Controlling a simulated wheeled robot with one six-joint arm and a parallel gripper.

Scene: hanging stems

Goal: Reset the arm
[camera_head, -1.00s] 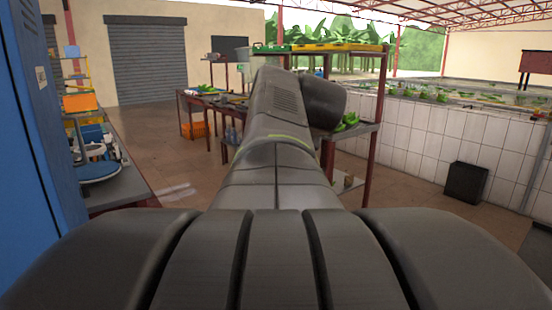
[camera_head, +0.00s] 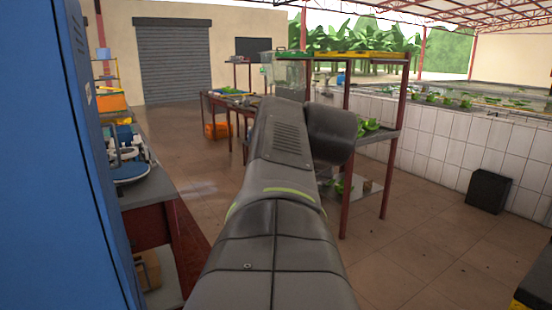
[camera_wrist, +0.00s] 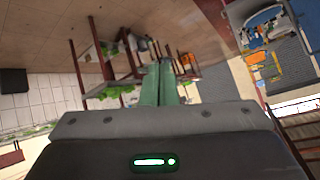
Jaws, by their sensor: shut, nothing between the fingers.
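My arm (camera_head: 275,200) reaches forward through the middle of the head view, its dark links raised above the floor. My gripper is hidden behind the arm there. In the wrist view my gripper (camera_wrist: 160,72) shows as two green fingers side by side, shut with nothing held. The wrist picture is turned over, with the floor at the top. The fingers point toward a red-framed shelf and tables, apart from them as far as I can see.
A blue cabinet (camera_head: 55,160) stands close on the left, beside a bench with equipment (camera_head: 130,165). A red-framed shelf (camera_head: 398,125) with green plants stands ahead right. A black box (camera_head: 488,191) sits by the white tiled wall (camera_head: 450,150). The brown floor (camera_head: 430,250) at right is mostly clear.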

